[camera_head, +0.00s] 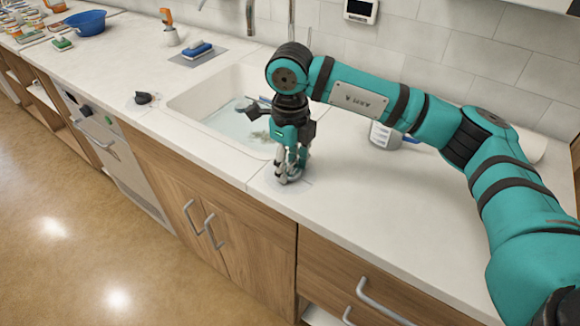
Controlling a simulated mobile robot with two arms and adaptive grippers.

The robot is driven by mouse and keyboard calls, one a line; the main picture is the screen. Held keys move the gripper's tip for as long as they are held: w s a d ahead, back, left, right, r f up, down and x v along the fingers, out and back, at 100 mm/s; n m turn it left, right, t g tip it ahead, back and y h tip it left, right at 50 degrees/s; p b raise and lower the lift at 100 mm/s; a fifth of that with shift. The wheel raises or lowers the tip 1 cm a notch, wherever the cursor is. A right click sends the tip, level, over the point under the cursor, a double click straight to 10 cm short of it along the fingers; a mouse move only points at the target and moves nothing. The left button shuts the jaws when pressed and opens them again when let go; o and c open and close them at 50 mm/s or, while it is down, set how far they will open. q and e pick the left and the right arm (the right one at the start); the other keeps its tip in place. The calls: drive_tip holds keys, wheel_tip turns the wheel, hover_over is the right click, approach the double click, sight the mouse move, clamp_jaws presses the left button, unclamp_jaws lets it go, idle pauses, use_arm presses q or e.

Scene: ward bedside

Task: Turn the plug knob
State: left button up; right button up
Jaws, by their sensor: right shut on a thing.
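My right gripper (287,172) points down at the counter, just right of the sink's front right corner. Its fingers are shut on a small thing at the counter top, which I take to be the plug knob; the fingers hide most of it. A round grey base (297,179) shows around the fingertips. The white sink (196,96) lies to the left and behind the gripper, with bluish water (224,126) in it. My left gripper is not in view.
A small black object (143,98) sits on the counter left of the sink. A brush (170,30), a sponge on a grey mat (186,60) and a blue bowl (86,23) stand farther left. A grey-and-white jug (380,136) stands behind my right arm. The front right counter is clear.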

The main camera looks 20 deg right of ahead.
sight(290, 164)
idle(0.3)
drive_tip(key=o, duration=1.2)
drive_tip(key=shift+c, duration=0.2)
drive_tip(key=shift+r, duration=0.1)
wheel_tip(290, 164, up, 12)
